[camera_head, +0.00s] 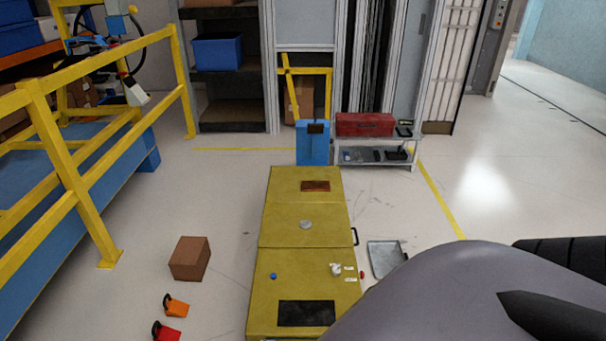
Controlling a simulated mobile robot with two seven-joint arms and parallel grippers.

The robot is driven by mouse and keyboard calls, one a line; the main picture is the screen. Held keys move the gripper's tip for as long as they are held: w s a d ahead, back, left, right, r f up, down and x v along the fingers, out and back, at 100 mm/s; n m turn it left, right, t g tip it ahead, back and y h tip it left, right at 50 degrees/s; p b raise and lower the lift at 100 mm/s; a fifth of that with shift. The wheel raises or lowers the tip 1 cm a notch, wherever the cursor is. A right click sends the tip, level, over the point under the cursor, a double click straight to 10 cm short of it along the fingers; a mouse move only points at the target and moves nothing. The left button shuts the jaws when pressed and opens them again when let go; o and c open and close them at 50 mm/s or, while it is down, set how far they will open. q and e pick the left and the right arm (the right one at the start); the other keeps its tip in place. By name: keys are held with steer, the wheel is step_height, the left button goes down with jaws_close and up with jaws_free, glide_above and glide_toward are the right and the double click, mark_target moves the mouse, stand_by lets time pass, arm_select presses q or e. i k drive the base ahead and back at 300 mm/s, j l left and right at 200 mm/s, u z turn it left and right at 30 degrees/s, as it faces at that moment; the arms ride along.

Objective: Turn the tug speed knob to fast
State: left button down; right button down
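A yellow dashboard module (278,262) stands on the floor in the middle of the head view, in several box sections. A small white knob (336,269) sits on the right side of its nearest top face. Two small white labels (350,273) lie just right of the knob; their text and the knob's setting are too small to read. My own grey arm link, with dark parts, fills the lower right and covers the module's near right corner. The knob is uncovered, and nothing touches it. Neither gripper's fingers can be made out in the view.
A blue button (273,276) and black panel (306,313) are on the module. A grey tray (386,258) lies right of it. A cardboard box (189,258), orange padlock (176,305) and red padlock (166,332) lie left. Yellow railing (70,185) borders the left; right floor is clear.

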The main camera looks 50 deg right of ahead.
mark_target(336, 271)
steer(key=z, duration=1.45)
steer(key=l+z, duration=0.2)
steer(key=z, duration=0.25)
steer(key=i+l+z, duration=0.45)
steer(key=l, duration=0.25)
steer(key=i+l+z, duration=0.35)
steer(key=i+l, duration=0.15)
steer(key=i, duration=0.2)
steer(key=i+u, duration=0.3)
steer(key=u, duration=0.2)
steer(key=i+l+u, duration=0.2)
steer(key=u, duration=0.3)
steer(key=i+u, duration=0.15)
steer(key=u, duration=0.2)
steer(key=i+l+u, duration=0.15)
steer(key=u, duration=0.25)
steer(key=i+l+u, duration=0.1)
steer(key=u, duration=0.25)
